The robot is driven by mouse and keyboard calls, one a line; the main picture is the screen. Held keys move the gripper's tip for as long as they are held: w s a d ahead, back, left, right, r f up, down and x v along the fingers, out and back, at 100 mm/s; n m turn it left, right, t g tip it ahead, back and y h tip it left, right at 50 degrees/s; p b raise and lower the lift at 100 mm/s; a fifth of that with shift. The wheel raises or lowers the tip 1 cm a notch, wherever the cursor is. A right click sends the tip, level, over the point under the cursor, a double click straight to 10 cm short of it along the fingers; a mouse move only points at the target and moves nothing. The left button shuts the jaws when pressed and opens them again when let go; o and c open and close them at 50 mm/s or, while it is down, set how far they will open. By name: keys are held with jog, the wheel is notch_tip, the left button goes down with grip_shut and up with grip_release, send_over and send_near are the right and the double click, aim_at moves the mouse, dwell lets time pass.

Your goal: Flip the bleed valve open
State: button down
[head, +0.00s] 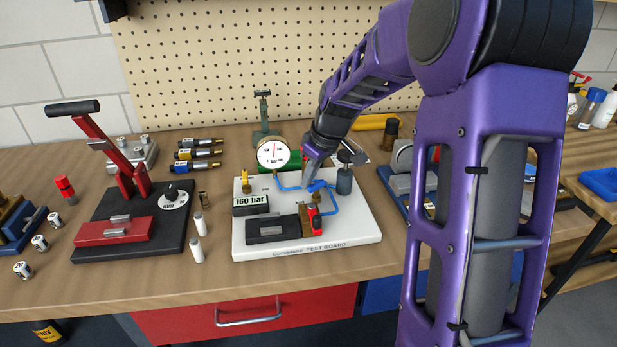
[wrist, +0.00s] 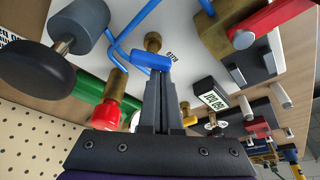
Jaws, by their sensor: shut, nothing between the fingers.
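A small valve with a blue lever (head: 318,186) stands on the white test board (head: 350,235); its blue lever (wrist: 150,60) and brass body (wrist: 153,41) also show in the wrist view. A label beside it is too small to read. My gripper (wrist: 161,78) is shut and empty, its fingertips right at the lever; I cannot tell whether they touch it. No readable label shows which one is the bleed valve.
A round gauge (head: 271,153) stands at the board's back. A display (head: 250,203) reads 160 bar. A grey cylinder with a black knob (wrist: 80,25) and a red-capped brass fitting (wrist: 106,114) stand close to my gripper. Blue tubing (wrist: 138,20) crosses the board.

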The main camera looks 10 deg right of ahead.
jog(key=shift+s+n+g+y+p, duration=0.2)
jog(key=shift+n+g+y+p, duration=0.05)
jog(key=shift+n, duration=0.9)
jog(key=shift+s+n+g+y+p, duration=0.15)
jog(key=shift+n+g+y+p, duration=0.1)
jog(key=shift+n, duration=0.9)
jog(key=shift+s+d+n+g+y+p, duration=0.1)
jog(key=shift+n+g+p, duration=0.15)
jog(key=shift+n, duration=0.45)
jog(key=shift+s+n+g+y+p, duration=0.1)
jog(key=shift+s+n+g+p, duration=0.1)
jog(key=shift+n, duration=0.5)
jog(key=shift+s+d+n+g+y+p, duration=0.1)
jog(key=shift+n+g+p, duration=0.15)
jog(key=shift+n, duration=0.45)
jog(key=shift+w, duration=0.15)
jog(key=shift+w+d, duration=0.4)
jog(key=shift+d, duration=0.35)
jog(key=a, duration=0.3)
jog(key=a+r, duration=0.1)
jog(key=shift+w+a+r+p, duration=0.1)
jog(key=shift+w+a+p, duration=0.1)
jog(key=shift+w+p, duration=0.15)
jog(key=v, duration=0.8)
jog(key=shift+r+p, duration=0.4)
jog(key=shift+p, duration=0.05)
jog(key=shift+s, duration=0.15)
